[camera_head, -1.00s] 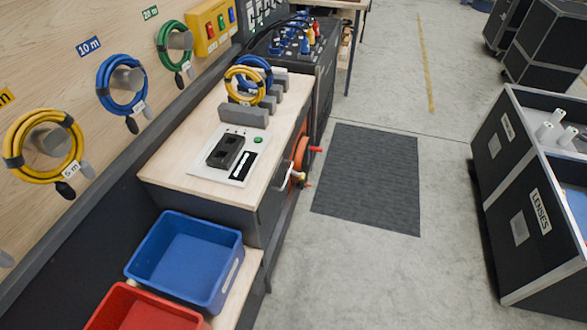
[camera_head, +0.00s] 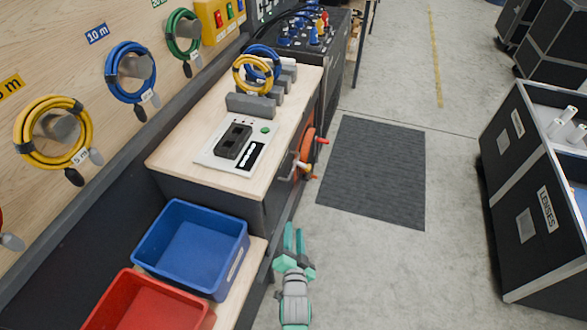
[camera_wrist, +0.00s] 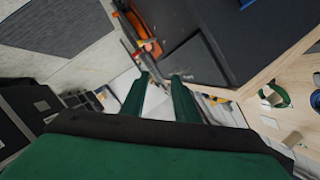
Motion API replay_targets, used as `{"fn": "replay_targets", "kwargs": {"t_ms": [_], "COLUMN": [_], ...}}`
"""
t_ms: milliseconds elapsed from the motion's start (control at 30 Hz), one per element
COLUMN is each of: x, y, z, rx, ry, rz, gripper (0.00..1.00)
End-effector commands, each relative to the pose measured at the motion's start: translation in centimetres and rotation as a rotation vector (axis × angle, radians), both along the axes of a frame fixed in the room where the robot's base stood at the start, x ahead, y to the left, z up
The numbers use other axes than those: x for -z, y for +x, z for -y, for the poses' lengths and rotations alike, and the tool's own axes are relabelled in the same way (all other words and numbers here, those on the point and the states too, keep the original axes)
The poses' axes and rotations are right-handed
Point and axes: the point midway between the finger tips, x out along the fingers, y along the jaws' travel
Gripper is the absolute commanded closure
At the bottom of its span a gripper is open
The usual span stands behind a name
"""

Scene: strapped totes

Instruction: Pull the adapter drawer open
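The drawer front (camera_head: 279,190) is the dark face under the right edge of the wooden bench top, seen at a steep angle in the head view. A pale bar handle (camera_head: 290,166) sticks out from it. The drawer looks shut. My gripper (camera_head: 294,236) is in the head view, below and nearer than the handle, clear of it. In the wrist view my two green fingers (camera_wrist: 160,82) stand apart with nothing between them. A dark panel (camera_wrist: 198,62) shows beyond them; I cannot tell for sure that it is the drawer front.
An orange reel (camera_head: 307,145) with red handles sits just beyond the handle. Blue (camera_head: 237,262) and red (camera_head: 205,318) bins stand at the near left. A black case marked LENSES (camera_head: 530,225) stands right. The floor and dark mat (camera_head: 378,175) between are clear.

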Motion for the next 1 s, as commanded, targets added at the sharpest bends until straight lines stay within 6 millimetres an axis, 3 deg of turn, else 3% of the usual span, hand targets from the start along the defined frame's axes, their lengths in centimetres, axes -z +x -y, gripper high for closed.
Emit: {"fn": "replay_targets", "kwargs": {"t_ms": [33, 100, 300, 433, 600, 767, 1000], "x": [-0.7, -1.5, -3.7, -4.7, -5.1, -4.8, -3.9], "y": [2.5, 5.4, 11.7, 13.9, 15.3, 17.0, 21.1], "z": [0.0, -0.1, -0.2, 0.3, 0.9, 0.4, -0.3], "rx": [0.006, 0.014, 0.032, 0.046, 0.058, 0.053, 0.044], "ry": [0.034, 0.083, 0.196, 0.239, 0.258, 0.258, 0.257], "rz": [0.007, 0.007, 0.006, 0.004, 0.002, 0.002, 0.001], "gripper": [0.72, 0.72, 0.72, 0.72, 0.72, 0.72, 0.72]}}
